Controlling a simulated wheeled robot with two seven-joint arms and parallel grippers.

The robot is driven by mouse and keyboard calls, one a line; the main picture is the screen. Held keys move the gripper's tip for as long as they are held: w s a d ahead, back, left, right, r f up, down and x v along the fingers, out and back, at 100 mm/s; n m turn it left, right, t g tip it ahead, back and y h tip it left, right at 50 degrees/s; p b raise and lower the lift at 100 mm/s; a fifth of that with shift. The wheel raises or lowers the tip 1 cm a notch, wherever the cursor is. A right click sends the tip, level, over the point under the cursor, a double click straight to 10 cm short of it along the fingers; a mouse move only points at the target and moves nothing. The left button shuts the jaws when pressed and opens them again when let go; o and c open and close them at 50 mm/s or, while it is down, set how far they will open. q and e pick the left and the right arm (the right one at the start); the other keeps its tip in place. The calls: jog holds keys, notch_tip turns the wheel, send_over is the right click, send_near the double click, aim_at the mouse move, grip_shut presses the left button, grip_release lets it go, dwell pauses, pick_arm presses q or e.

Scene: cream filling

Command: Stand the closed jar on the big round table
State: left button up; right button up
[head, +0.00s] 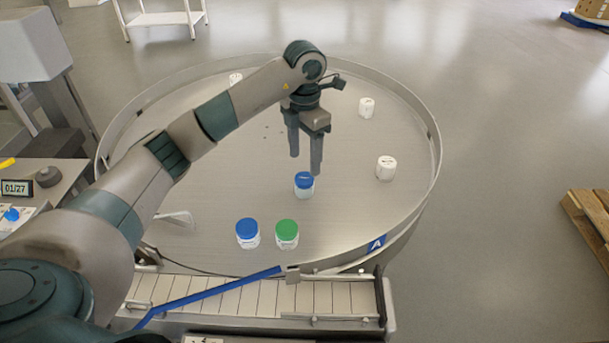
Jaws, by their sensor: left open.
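The big round table (350,225) is a steel disc with a raised rim. Three jars with coloured lids stand upright on it: a blue-lidded jar (304,187) near the middle, another blue-lidded jar (247,235) nearer the front, and a green-lidded jar (287,236) beside that one. My left gripper (305,165) is open and empty, pointing down just above and behind the middle blue-lidded jar. I cannot tell whether its fingertips touch that jar. My right gripper is not in view.
White jars stand at the table's right (386,168), back right (366,107) and back left (236,79). A conveyor (250,298) with a blue guide bar (215,293) runs along the front. A pallet (590,220) lies at right.

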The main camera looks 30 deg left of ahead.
pick_arm(q)
jog(key=shift+r, duration=1.5)
